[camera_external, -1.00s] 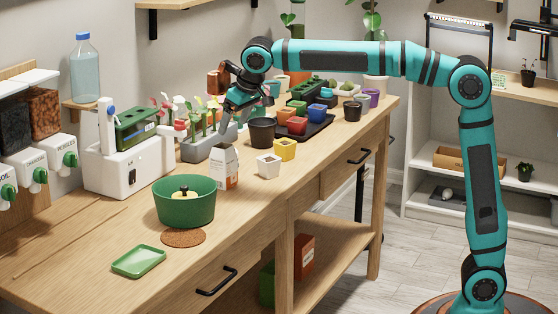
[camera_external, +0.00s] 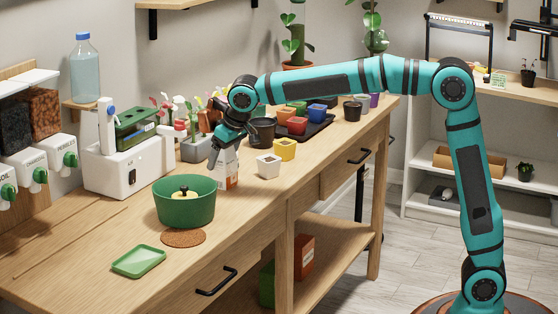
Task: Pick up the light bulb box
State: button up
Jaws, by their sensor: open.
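A small upright white carton with orange-brown print (camera_external: 229,172) stands on the wooden bench, to the right of the green bowl. Its print is too small to read, so I cannot confirm that it is the light bulb box. My gripper (camera_external: 220,151) is open and points down at the carton's top. One grey finger shows at the carton's left upper edge; the other is hard to make out. The gripper covers the upper part of the carton. I cannot tell whether the fingers touch it.
The green bowl (camera_external: 184,206) stands close by on the left. A white pot (camera_external: 268,166) and a yellow pot (camera_external: 285,149) stand to the right. A black pot (camera_external: 262,131) and a grey planter (camera_external: 195,150) are behind.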

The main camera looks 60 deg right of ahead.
jog(key=shift+w+f, duration=0.25)
jog(key=shift+f, duration=0.35)
jog(key=c, duration=1.1)
jog(key=shift+o, duration=0.2)
